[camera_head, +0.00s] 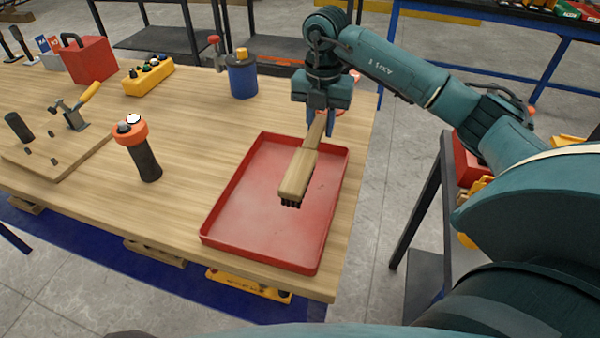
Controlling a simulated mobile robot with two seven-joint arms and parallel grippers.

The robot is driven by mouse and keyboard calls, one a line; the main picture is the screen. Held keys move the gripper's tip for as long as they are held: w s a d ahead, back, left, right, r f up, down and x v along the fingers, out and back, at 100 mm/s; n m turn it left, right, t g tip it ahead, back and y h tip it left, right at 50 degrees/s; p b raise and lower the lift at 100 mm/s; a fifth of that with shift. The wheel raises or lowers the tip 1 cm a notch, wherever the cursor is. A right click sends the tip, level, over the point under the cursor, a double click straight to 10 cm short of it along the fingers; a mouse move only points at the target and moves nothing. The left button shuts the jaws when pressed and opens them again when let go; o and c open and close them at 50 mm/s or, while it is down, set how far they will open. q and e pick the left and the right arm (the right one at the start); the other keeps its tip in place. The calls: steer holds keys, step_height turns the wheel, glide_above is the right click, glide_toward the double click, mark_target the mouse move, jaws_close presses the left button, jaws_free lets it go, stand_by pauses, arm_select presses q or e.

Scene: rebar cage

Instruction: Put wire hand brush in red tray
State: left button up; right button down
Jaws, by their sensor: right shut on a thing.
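The wire hand brush (298,174) has a pale wooden body and dark bristles that point down. My right gripper (325,122) is shut on its handle at the far end. The brush is over the red tray (245,216), its head pointing toward the near side. I cannot tell whether the bristles touch the tray floor; the brush looks held above it. The red tray is shallow and otherwise empty, near the right edge of the wooden table. My left gripper is not in view.
Left of the tray stands a black-handled tool with an orange head (131,133). A blue container (242,76) stands behind the tray. A yellow control box (148,76), a red box (88,60) and a clamp on a wooden board (72,114) are farther left.

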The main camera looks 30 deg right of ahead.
mark_target(318, 162)
step_height(318, 162, down, 8)
steer(key=shift+r, duration=0.2)
steer(key=shift+f, duration=0.1)
steer(key=shift+f, duration=0.15)
steer(key=c, duration=1.2)
jaws_free()
steer(key=shift+o, duration=0.2)
step_height(318, 162, up, 12)
steer(key=shift+r, duration=0.15)
